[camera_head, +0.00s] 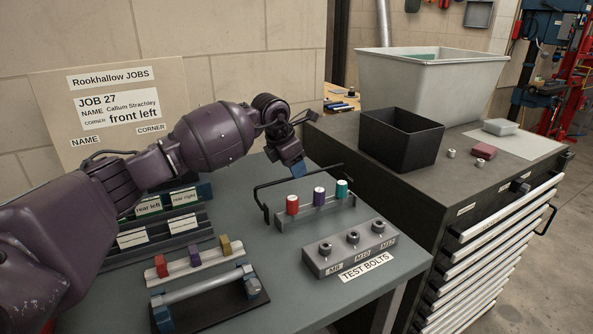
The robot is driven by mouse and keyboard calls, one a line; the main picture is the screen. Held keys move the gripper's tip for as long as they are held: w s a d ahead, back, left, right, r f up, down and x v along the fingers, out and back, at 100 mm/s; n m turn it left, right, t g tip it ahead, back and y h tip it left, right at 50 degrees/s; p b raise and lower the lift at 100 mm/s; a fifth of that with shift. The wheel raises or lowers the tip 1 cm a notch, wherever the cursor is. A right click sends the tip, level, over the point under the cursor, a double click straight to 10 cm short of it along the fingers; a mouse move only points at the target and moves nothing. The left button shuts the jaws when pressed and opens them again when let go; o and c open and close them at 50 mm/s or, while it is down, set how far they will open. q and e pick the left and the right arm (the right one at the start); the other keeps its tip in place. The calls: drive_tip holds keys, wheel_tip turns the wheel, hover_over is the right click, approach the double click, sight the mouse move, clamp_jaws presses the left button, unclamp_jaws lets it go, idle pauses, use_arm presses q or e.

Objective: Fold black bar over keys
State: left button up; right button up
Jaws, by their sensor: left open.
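A grey rack (316,212) on the bench holds three upright keys: a red one (292,206), a purple one (319,197) and a teal one (341,189). A thin black bar (270,184), bent at both ends, is joined to the rack's ends and stands up behind the keys, not over them. My left gripper (295,155) is open at the bar's far side, with a blue fingertip close to the bar's middle. I cannot tell whether it touches the bar. My right gripper is out of view.
A TEST BOLTS block (346,252) stands in front of the rack. Coloured blocks on a pale strip (190,265) and a grey bar on a black base (207,300) lie at front left. A black bin (401,140) and grey tub (425,85) stand on the cabinet.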

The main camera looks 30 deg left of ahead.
use_arm(q)
drive_tip(key=shift+x, duration=0.85)
drive_tip(key=shift+r, duration=0.2)
clamp_jaws()
